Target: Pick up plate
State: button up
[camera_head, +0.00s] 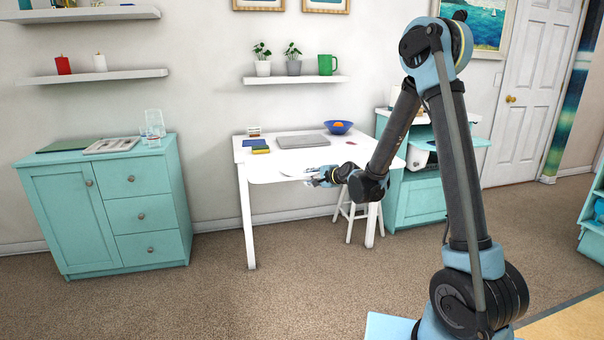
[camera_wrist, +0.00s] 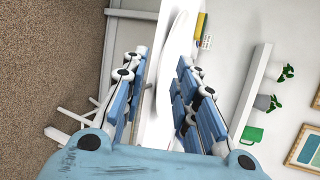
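A white plate (camera_wrist: 178,45) shows in the wrist view as a pale curved shape, seen nearly edge-on, reaching in between my gripper's fingers. In the head view the plate (camera_head: 295,171) is hard to tell from the white desk (camera_head: 262,176) at its front edge. My gripper (camera_head: 316,180) is at that front edge. In the wrist view my gripper (camera_wrist: 164,75) has its fingers apart, one on each side of the plate's near rim. I see no clear sign of both fingers pressing on it.
A laptop (camera_head: 302,141), a blue bowl (camera_head: 338,127) with orange contents and small books (camera_head: 260,148) are on the desk. A white stool (camera_head: 346,212) stands under it. A teal cabinet (camera_head: 110,200) is at the left. Carpet before the desk is clear.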

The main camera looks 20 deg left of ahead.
jog(key=x, duration=0.4)
jog(key=shift+w+a+r, duration=0.1)
jog(key=shift+w+a, duration=0.05)
jog(key=shift+w, duration=0.1)
grip_shut()
jog(key=shift+r, duration=0.15)
